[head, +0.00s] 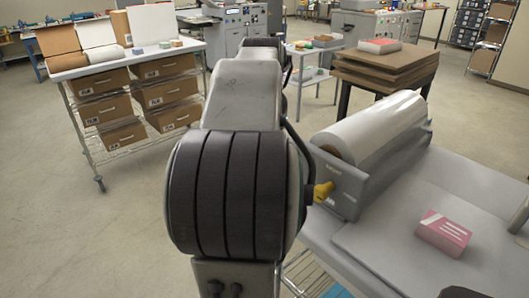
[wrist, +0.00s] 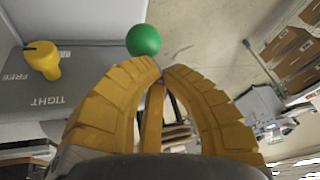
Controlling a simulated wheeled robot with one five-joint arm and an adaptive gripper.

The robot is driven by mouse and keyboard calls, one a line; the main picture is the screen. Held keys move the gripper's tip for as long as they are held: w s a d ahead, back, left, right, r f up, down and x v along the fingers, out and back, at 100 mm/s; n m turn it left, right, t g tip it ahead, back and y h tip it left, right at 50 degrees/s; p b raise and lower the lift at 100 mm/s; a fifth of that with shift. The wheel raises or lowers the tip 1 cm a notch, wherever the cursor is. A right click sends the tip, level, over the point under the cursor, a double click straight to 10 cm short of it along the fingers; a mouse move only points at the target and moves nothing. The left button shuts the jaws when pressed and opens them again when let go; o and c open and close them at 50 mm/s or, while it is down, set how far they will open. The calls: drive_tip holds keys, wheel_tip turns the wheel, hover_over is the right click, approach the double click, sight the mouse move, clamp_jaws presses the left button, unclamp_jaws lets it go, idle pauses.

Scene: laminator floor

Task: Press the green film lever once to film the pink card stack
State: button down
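The green film lever's round green knob (wrist: 143,40) shows in the wrist view, just beyond and slightly left of my gripper's tips. I see no clear contact. My gripper (wrist: 163,70) has yellow ribbed fingers whose tips meet, with nothing between them. In the head view my arm fills the middle and hides the lever and the gripper. The pink card stack (head: 443,233), with white markings, lies on the grey laminator bed (head: 385,245) at the right. A white film roll (head: 375,128) sits in its holder behind the stack.
A yellow knob (wrist: 43,60) stands on a grey panel marked FREE and TIGHT; it also shows in the head view (head: 322,191). A red and white pack (head: 380,46) lies on brown boards behind. A cart (head: 130,75) with cardboard boxes stands at left. Floor at left is clear.

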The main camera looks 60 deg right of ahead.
drive_tip(key=shift+a+f+b, duration=0.1)
drive_tip(key=shift+f+b, duration=0.25)
drive_tip(key=shift+f, duration=0.2)
idle(0.4)
drive_tip(key=shift+r, duration=0.15)
idle(0.6)
drive_tip(key=shift+d+r+p, duration=0.2)
drive_tip(key=shift+r+p, duration=0.55)
drive_tip(key=shift+p, duration=0.1)
drive_tip(key=shift+d+r+p, duration=0.2)
drive_tip(key=shift+r+p, duration=0.5)
drive_tip(key=shift+p, duration=0.1)
drive_tip(key=shift+r, duration=0.1)
drive_tip(key=r+p, duration=0.3)
drive_tip(key=d+r+p, duration=0.1)
drive_tip(key=p, duration=0.1)
drive_tip(key=shift+s+d+r, duration=0.1)
drive_tip(key=shift+s+r, duration=0.15)
